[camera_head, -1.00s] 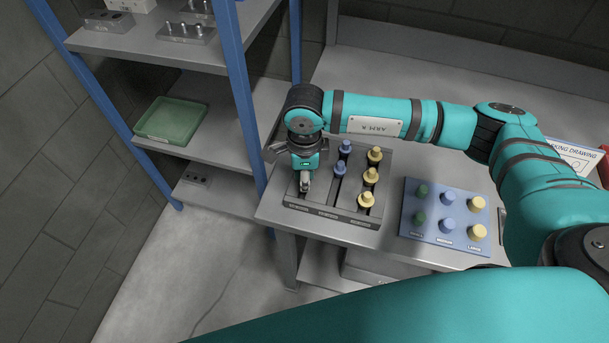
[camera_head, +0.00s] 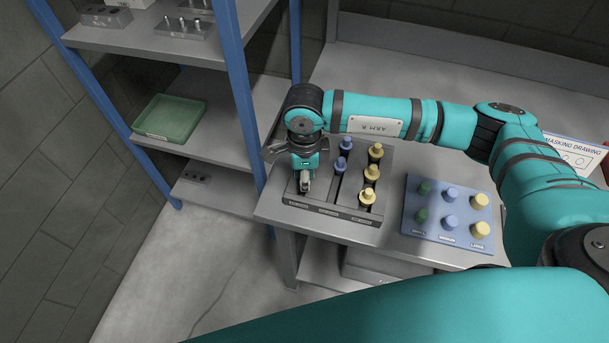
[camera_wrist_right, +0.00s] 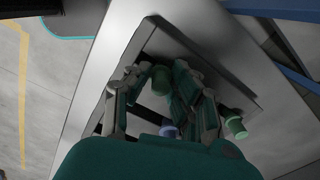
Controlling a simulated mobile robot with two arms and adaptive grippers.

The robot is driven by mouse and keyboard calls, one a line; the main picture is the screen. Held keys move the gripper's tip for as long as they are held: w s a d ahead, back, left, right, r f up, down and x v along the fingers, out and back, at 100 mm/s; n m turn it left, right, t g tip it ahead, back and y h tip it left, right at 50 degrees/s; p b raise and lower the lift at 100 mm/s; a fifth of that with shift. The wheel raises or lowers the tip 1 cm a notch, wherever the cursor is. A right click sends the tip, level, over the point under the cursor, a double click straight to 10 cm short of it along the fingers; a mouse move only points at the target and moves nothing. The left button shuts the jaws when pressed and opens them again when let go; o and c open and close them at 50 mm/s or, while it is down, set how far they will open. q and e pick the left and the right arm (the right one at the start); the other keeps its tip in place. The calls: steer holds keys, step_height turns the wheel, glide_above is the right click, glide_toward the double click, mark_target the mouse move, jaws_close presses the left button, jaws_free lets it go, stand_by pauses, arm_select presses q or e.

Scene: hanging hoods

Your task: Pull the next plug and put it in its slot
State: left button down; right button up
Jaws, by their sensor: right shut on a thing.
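My right gripper (camera_head: 305,184) points down over the left channel of the dark sorting tray (camera_head: 330,213) on the bench. In the wrist view its fingers (camera_wrist_right: 160,92) are shut on a green plug (camera_wrist_right: 160,79); in the head view the gripper hides this plug. Another green plug (camera_wrist_right: 235,127) shows to the right of the fingers, and a blue plug (camera_wrist_right: 169,131) shows below. Two blue plugs (camera_head: 340,164) stand in the tray's middle channel and three yellow plugs (camera_head: 372,172) in the right one. A blue board (camera_head: 434,233) with green, blue and yellow plugs lies to the right.
A shelf rack with blue posts (camera_head: 240,90) stands close to the left of my right gripper, with a green bin (camera_head: 168,119) on it. A masking drawing sign (camera_head: 570,155) is at the right. Bare bench lies between tray and board.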

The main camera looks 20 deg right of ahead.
steer(key=o, duration=0.9)
steer(key=shift+c, duration=0.2)
steer(key=shift+r, duration=0.1)
